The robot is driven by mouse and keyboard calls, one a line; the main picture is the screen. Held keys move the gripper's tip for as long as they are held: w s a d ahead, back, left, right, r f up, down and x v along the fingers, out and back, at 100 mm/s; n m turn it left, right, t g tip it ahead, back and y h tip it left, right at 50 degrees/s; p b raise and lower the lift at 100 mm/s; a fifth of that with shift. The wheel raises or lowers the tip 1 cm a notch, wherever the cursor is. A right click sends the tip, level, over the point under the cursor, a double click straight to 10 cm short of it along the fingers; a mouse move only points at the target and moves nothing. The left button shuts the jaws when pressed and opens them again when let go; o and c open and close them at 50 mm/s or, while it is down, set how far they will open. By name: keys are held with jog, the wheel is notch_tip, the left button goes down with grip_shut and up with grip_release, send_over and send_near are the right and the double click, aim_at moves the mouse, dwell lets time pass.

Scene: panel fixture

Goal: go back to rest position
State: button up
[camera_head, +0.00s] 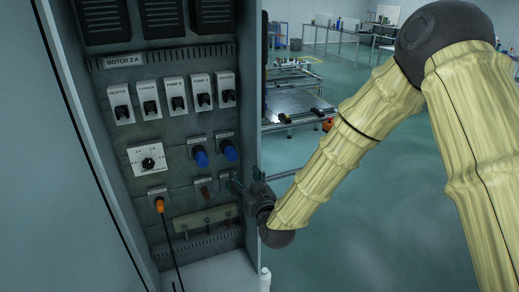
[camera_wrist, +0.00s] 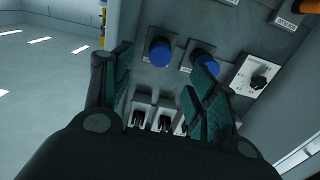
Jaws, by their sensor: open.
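My gripper (camera_head: 236,183) is at the lower right of the open panel cabinet (camera_head: 188,182), its fingers pointing at the panel face. In the wrist view my gripper (camera_wrist: 163,82) is open, its two green-lined fingers well apart. I see nothing held between them. Two blue round connectors (camera_head: 200,157) (camera_head: 229,150) sit on the panel just above the gripper. In the wrist view a blue connector (camera_wrist: 160,52) shows in the gap between the fingers, and the other (camera_wrist: 205,60) is partly hidden by the right finger. I cannot tell whether the fingertips touch the panel.
A row of labelled switches (camera_head: 174,95), a white dial (camera_head: 148,159) and an orange plug with a black cable (camera_head: 159,205) are on the panel. The grey cabinet door (camera_head: 60,150) stands at the left. Benches (camera_head: 297,103) stand behind; green floor (camera_head: 370,230) is open at right.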

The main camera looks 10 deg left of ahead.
jog(key=s+d+f+m+g+h, duration=0.1)
jog(key=s+d+f+g+h, duration=0.15)
jog(key=d+f, duration=0.5)
jog(key=s+d+f+m+g+h, duration=0.1)
jog(key=s+d+f, duration=0.25)
jog(key=f, duration=0.65)
jog(key=s+d+f+m+g+h, duration=0.3)
jog(key=s+d+f+g+h, duration=0.2)
jog(key=s+d+f, duration=1.5)
jog(key=s+d+g, duration=0.2)
jog(key=s+g, duration=0.1)
jog(key=shift+s, duration=0.4)
jog(key=s+d+g, duration=0.1)
jog(key=s+d, duration=0.1)
jog(key=s, duration=0.2)
jog(key=s+d+f+m+g+h, duration=0.1)
jog(key=s+d, duration=0.2)
jog(key=s, duration=0.1)
jog(key=s+d+f+m+g, duration=0.1)
jog(key=s+d, duration=0.2)
jog(key=s, duration=0.1)
jog(key=shift+s+h, duration=0.25)
jog(key=shift+s, duration=0.1)
jog(key=shift+c, duration=0.5)
